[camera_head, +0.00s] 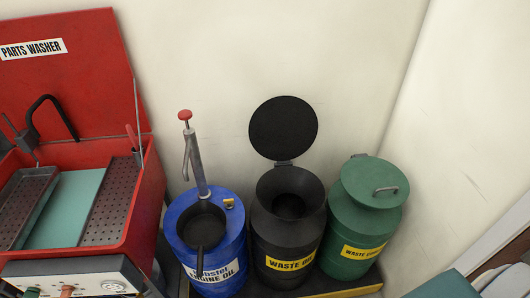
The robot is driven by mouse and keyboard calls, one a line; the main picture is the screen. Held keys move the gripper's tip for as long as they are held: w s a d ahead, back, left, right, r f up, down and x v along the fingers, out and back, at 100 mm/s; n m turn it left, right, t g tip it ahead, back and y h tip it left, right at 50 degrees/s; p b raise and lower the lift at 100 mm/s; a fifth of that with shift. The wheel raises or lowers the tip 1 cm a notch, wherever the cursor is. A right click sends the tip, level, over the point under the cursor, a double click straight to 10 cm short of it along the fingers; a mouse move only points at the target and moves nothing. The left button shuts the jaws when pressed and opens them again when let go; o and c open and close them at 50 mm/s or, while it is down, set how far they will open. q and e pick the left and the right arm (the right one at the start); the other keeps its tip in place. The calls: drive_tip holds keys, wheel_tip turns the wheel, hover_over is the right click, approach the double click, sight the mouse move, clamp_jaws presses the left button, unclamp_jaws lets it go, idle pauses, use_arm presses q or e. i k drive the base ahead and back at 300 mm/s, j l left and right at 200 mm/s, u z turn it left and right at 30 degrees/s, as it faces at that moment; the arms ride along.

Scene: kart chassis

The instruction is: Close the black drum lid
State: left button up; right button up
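The black drum (290,241) stands against the back wall with a yellow label reading "WASTE OIL". Its round black lid (284,128) is open, raised upright behind the drum's mouth. A small hinge piece (284,164) joins the lid to the drum's rear rim. The wide funnel-like opening of the drum is uncovered and dark inside. Neither of my grippers shows in the head view.
A blue engine oil drum (236,249) with a red-topped hand pump (196,160) stands close on the left. A green drum (362,238) with its handled lid (375,182) down stands close on the right. A red parts washer (145,205) is at far left. Walls lie behind and right.

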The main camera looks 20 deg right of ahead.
sight(282, 129)
drive_tip(key=z, duration=0.95)
